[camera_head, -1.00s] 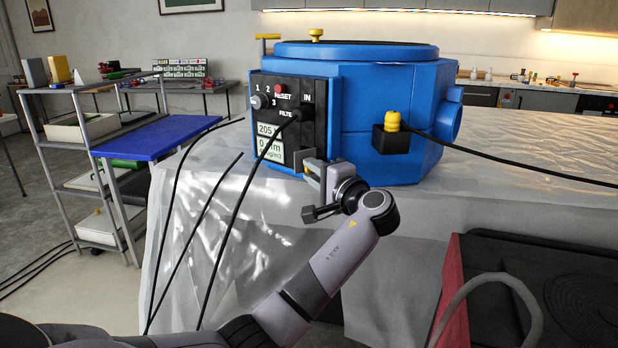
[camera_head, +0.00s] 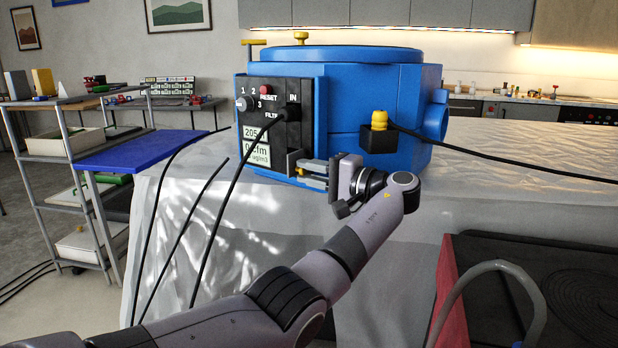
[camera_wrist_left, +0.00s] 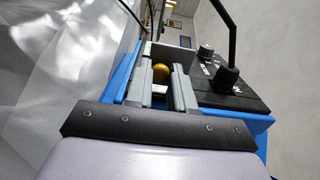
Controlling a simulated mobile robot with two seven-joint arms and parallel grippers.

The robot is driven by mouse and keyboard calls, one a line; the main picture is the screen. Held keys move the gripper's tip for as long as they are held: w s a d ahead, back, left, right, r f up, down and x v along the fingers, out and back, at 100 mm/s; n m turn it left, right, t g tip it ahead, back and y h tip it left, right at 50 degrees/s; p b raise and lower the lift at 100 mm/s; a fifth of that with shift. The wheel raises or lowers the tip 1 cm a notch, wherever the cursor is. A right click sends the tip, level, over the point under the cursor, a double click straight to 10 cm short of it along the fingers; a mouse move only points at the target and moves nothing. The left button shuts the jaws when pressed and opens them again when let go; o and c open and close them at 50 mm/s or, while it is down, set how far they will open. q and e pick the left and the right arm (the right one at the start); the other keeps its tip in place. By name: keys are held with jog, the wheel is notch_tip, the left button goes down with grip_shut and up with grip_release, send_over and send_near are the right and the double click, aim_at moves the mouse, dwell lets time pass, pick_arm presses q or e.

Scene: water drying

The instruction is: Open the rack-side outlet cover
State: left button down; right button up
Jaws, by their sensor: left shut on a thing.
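The blue machine (camera_head: 370,95) stands on the cloth-covered table, with a black control panel (camera_head: 270,85) on its front left. My left gripper (camera_head: 297,165) is at the panel's lower right corner, with its fingers pointing left. In the left wrist view, the two grey fingers (camera_wrist_left: 161,88) are close together, with a rounded yellow piece (camera_wrist_left: 161,70) between them. The fingers hide most of that piece, and I cannot tell whether it belongs to the outlet cover. The machine's rack-facing side is hidden in the head view. My right gripper is out of view.
A metal rack (camera_head: 65,175) with trays and a blue board (camera_head: 135,150) stands left of the table. Black cables hang in front of the panel. A yellow plug (camera_head: 379,120) with a cord is on the machine's right side. A dark hob-like unit (camera_head: 545,290) is at lower right.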

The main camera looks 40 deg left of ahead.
pick_arm(q)
jog(key=shift+g, duration=0.4)
jog(key=c, duration=1)
grip_release()
jog(key=shift+o, duration=0.2)
jog(key=w+d+b, duration=0.1)
jog(key=d, duration=0.6)
jog(key=shift+c, duration=0.2)
